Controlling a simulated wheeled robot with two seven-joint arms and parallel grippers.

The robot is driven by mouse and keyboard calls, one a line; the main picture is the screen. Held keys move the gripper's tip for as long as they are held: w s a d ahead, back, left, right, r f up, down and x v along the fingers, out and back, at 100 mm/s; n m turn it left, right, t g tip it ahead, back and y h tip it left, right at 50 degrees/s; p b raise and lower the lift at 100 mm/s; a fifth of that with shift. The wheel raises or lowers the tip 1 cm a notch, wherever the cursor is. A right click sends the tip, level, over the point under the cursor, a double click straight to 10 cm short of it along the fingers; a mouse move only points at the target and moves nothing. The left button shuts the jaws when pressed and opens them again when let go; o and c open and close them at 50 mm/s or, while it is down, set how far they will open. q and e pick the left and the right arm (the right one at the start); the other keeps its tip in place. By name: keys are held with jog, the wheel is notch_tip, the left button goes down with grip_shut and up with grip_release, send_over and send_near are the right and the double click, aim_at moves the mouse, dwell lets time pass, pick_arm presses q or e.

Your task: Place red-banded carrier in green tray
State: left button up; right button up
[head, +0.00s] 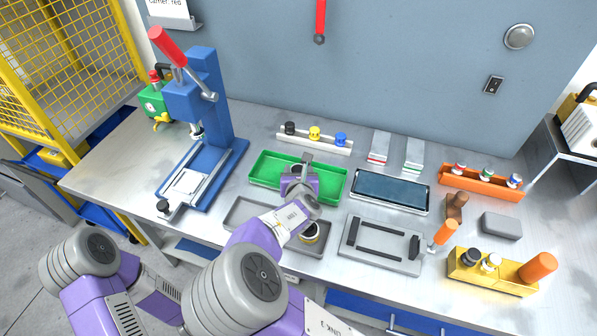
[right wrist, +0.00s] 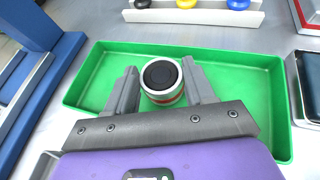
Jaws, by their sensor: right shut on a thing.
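The red-banded carrier (right wrist: 162,82) is a short silver cylinder with a black top and a red band, seen in the right wrist view. My right gripper (right wrist: 160,90) is shut on it, with one grey finger on each side. The green tray (right wrist: 89,74) lies beneath the gripper and carrier; I cannot tell whether the carrier touches its floor. In the head view, my right gripper (head: 299,178) is over the middle of the green tray (head: 332,183), and the carrier is mostly hidden there. My left gripper is not in view.
A grey tray (head: 240,212) with another round carrier (head: 311,232) lies in front, partly behind my arm. A blue press (head: 210,110) stands left. A rack (head: 313,145) with black, yellow and blue pieces is behind; a dark-topped tray (head: 390,190) is to the right.

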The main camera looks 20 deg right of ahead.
jog(key=o, duration=1.3)
jog(key=shift+f, duration=0.1)
jog(key=shift+c, duration=0.2)
jog(key=shift+r, duration=0.25)
jog(key=p+v, duration=0.3)
jog(key=v, duration=0.9)
jog(key=shift+p, duration=0.4)
jog(key=shift+f, duration=0.1)
